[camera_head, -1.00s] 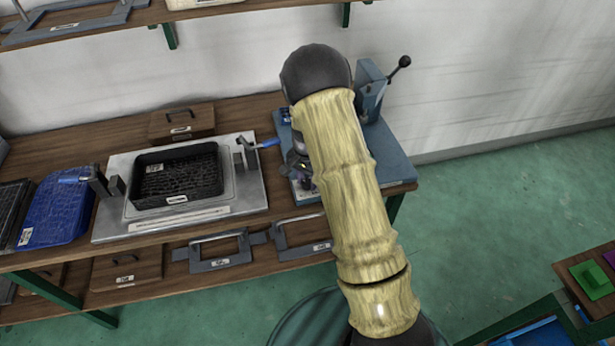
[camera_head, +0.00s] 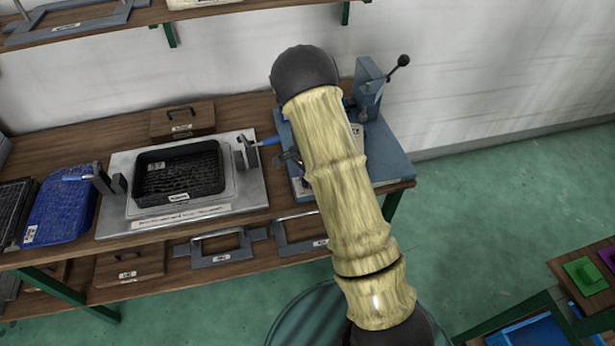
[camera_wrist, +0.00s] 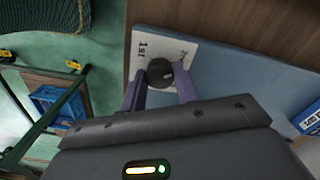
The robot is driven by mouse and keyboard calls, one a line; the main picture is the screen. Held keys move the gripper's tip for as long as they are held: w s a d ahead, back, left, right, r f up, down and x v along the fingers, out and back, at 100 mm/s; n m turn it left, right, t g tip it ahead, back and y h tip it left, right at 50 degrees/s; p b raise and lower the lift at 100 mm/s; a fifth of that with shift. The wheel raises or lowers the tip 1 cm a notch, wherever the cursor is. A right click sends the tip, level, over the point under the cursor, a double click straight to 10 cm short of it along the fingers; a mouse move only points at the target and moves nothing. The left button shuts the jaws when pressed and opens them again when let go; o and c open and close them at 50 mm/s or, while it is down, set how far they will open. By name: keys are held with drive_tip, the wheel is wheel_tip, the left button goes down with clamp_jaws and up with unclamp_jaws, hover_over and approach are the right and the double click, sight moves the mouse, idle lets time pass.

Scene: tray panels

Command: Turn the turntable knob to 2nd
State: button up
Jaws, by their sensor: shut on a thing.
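The turntable knob (camera_wrist: 159,73) is a dark round knob on a white label plate (camera_wrist: 147,45) in the wrist view. The plate reads "1st" at its left; a second marking at its right is partly cut off by my gripper and too small to read surely. My gripper (camera_wrist: 162,84) has its two purple fingers on either side of the knob, shut on it. The knob's light pointer mark faces toward the right finger. In the head view my arm hides the knob and gripper; the blue turntable base (camera_head: 388,150) shows behind the arm.
A black tray (camera_head: 180,172) sits on a grey clamp plate (camera_head: 112,215) at left. A blue tray (camera_head: 58,208) lies farther left. A lever with a black ball (camera_head: 404,61) rises behind my arm.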

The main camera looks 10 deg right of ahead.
drive_tip(key=o, duration=1)
drive_tip(key=shift+c, duration=0.2)
wheel_tip(320, 180, up, 17)
drive_tip(key=shift+r+b, duration=0.2)
drive_tip(key=shift+b, duration=0.1)
drive_tip(key=s+r+n+t+p, duration=0.1)
drive_tip(key=s+r+n+p, duration=0.1)
drive_tip(key=s+n, duration=0.4)
drive_tip(key=s+r+n+t+p, duration=0.1)
drive_tip(key=s+r+n, duration=0.2)
drive_tip(key=s+n, duration=0.4)
drive_tip(key=s, duration=0.8)
drive_tip(key=shift+s+r+t+p, duration=0.15)
drive_tip(key=shift+r+t+p, duration=0.15)
drive_tip(key=shift+r+p, duration=0.05)
